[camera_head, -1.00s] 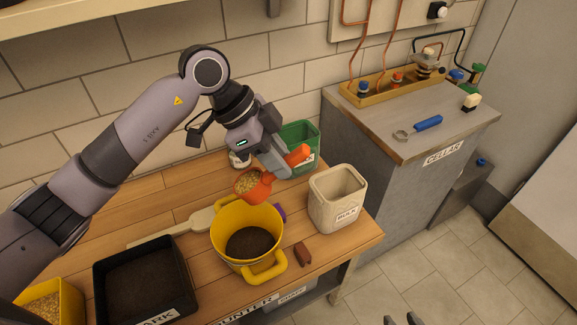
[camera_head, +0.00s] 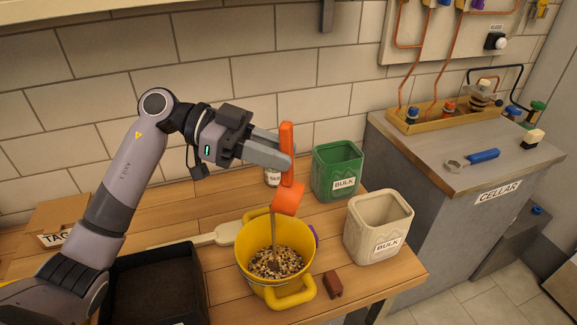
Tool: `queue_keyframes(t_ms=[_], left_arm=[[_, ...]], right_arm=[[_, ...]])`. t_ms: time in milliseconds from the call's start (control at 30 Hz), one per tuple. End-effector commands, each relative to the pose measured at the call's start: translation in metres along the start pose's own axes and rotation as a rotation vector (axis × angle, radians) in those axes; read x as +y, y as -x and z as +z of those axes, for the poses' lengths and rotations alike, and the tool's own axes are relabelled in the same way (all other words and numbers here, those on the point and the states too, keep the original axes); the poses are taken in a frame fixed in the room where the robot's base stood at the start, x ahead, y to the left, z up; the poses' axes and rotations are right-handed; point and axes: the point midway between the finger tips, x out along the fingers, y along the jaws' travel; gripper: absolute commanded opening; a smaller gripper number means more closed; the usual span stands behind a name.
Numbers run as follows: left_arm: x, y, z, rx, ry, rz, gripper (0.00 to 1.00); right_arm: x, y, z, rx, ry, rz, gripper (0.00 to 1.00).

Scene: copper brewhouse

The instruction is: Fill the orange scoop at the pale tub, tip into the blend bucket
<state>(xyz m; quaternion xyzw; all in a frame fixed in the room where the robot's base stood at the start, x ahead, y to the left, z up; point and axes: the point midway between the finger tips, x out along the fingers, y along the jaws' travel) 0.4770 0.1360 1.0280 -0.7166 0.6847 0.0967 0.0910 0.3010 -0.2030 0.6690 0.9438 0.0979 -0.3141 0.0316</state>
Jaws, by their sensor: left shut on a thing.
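My left gripper (camera_head: 284,163) is shut on the handle of the orange scoop (camera_head: 288,199). The scoop is tilted, handle up and bowl down, above the yellow bucket (camera_head: 248,257). A thin stream falls from the scoop into the bucket. The bucket holds a mix of pale and dark grains (camera_head: 276,263). The pale tub (camera_head: 361,238), labelled BULK, stands to the right of the bucket; no contents show in the part of its inside that I see. My right gripper is not in view.
A green BULK tub (camera_head: 322,176) stands behind the pale tub. A black tray (camera_head: 190,262) is left of the bucket, with a pale paddle (camera_head: 222,234) behind. A red-brown block (camera_head: 333,284) lies by the bucket. The grey CELLAR counter (camera_head: 430,165) is at right.

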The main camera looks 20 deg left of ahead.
Motion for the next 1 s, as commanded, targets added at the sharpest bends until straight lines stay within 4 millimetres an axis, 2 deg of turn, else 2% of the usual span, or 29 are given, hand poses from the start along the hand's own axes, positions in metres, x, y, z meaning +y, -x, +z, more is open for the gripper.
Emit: queue_keyframes(t_ms=[33, 600, 800, 1000], left_arm=[[-0.001, 0.006, 0.009, 0.056, 0.008, -0.002, 0.0], [-0.002, 0.058, 0.053, 0.676, 0.007, -0.001, 0.0], [-0.001, 0.069, 0.061, 0.815, 0.006, 0.0, 0.0], [-0.001, 0.071, 0.062, 0.85, 0.005, 0.001, 0.0]], right_arm=[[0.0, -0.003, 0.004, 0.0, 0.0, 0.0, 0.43], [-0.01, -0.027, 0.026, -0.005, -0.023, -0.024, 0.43], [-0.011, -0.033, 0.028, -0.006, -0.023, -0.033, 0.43], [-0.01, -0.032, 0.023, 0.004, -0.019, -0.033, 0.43]])
